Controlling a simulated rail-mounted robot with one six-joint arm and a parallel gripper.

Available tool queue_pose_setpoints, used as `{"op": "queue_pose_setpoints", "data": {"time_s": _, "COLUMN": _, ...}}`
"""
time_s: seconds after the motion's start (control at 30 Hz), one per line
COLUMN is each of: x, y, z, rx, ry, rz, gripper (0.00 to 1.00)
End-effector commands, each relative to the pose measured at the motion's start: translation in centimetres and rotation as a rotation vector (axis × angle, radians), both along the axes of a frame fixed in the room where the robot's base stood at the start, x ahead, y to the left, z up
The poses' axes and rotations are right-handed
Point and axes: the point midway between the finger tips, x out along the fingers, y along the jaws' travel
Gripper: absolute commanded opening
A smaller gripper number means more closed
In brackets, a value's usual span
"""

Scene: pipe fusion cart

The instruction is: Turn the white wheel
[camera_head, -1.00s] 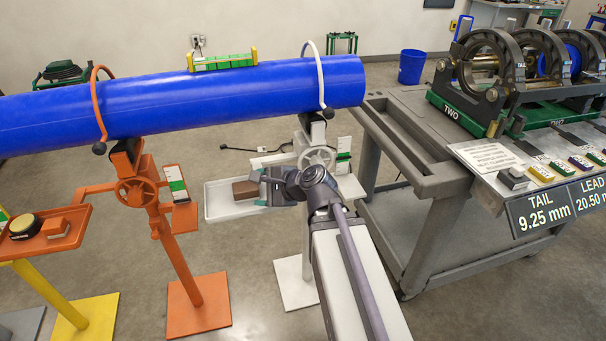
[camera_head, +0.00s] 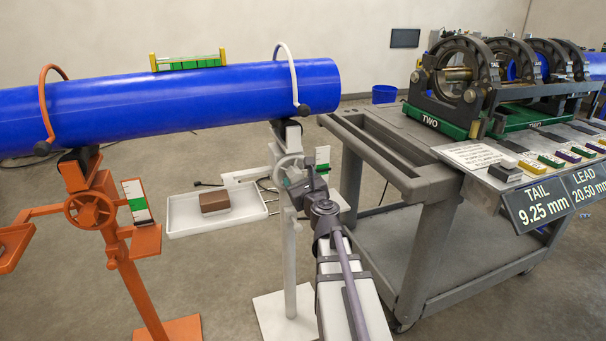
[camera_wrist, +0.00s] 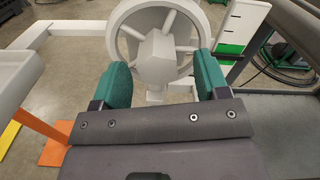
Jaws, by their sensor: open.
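The white wheel (camera_head: 291,169) is on the white stand under the right end of the blue pipe (camera_head: 200,98). In the wrist view the white wheel (camera_wrist: 154,48) faces me, with spokes and a central hub. My gripper (camera_wrist: 163,80) is open, its two green-padded fingers on either side of the hub, near the lower part of the rim. I cannot tell whether they touch the wheel. In the head view my gripper (camera_head: 297,190) is in front of the wheel and partly hides it.
A white tray (camera_head: 180,230) with a brown block (camera_head: 215,202) is left of the white stand. An orange stand with its own wheel (camera_head: 90,209) is further left. A grey cart (camera_head: 410,180) stands close on the right. A green-and-white scale (camera_wrist: 240,35) is right of the wheel.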

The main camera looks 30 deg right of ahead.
Motion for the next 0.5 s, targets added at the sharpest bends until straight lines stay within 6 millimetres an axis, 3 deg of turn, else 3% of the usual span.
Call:
{"op": "queue_pose_setpoints", "data": {"time_s": 0.03, "x": 1.3, "y": -0.6, "z": 0.0, "rx": 0.0, "ry": 0.0, "rz": -0.002, "gripper": 0.68}}
{"op": "queue_pose_setpoints", "data": {"time_s": 0.2, "x": 3.5, "y": -1.4, "z": 0.0, "rx": 0.0, "ry": 0.0, "rz": -0.006, "gripper": 0.68}}
{"op": "queue_pose_setpoints", "data": {"time_s": 0.5, "x": 3.8, "y": -1.6, "z": 0.0, "rx": -0.001, "ry": 0.0, "rz": -0.008, "gripper": 0.68}}
